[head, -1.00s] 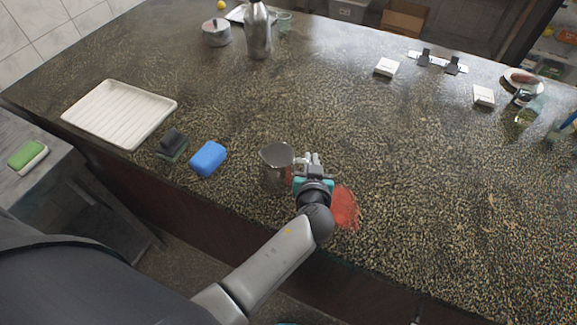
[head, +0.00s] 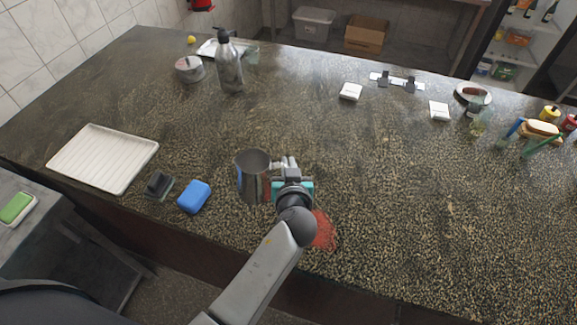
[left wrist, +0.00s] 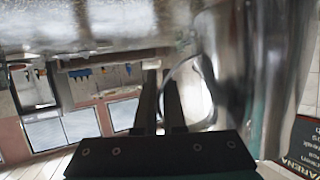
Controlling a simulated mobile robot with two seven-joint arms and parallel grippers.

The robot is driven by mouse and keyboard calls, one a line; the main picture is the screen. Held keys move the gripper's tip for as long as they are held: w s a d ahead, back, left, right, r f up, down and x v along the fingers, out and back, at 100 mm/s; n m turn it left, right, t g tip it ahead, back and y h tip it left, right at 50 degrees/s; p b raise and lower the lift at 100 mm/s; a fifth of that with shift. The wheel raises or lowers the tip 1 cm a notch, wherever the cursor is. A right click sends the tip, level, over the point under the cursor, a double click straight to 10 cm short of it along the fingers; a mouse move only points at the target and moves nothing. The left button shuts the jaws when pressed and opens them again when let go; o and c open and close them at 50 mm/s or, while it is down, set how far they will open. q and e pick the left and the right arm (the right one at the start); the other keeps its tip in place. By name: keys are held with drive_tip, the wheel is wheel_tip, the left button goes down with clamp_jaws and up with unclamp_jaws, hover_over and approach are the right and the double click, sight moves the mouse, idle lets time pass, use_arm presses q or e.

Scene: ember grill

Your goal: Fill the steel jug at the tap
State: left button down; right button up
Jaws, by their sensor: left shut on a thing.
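The steel jug (head: 252,180) is upright near the front edge of the counter, just left of my left gripper (head: 287,165). My left gripper is shut on the jug's handle, on the jug's right side. In the left wrist view the jug (left wrist: 255,75) fills the right part, and its curved handle (left wrist: 190,70) runs by the two dark fingers (left wrist: 163,98). I cannot tell for sure whether the jug's base clears the counter. No tap is seen in these frames. My right gripper is not in view.
A red stain (head: 323,230) lies right of the jug. A blue sponge (head: 194,196), a dark scrubber (head: 158,185) and a white tray (head: 92,160) lie to the left. A steel bottle (head: 229,68) and a round tin (head: 189,69) stand at the back. The counter's middle is clear.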

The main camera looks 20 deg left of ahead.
use_arm(q)
wheel_tip(320, 180, up, 9)
drive_tip(key=p, duration=0.1)
drive_tip(key=shift+f, duration=0.15)
idle(0.4)
drive_tip(key=shift+a, duration=0.1)
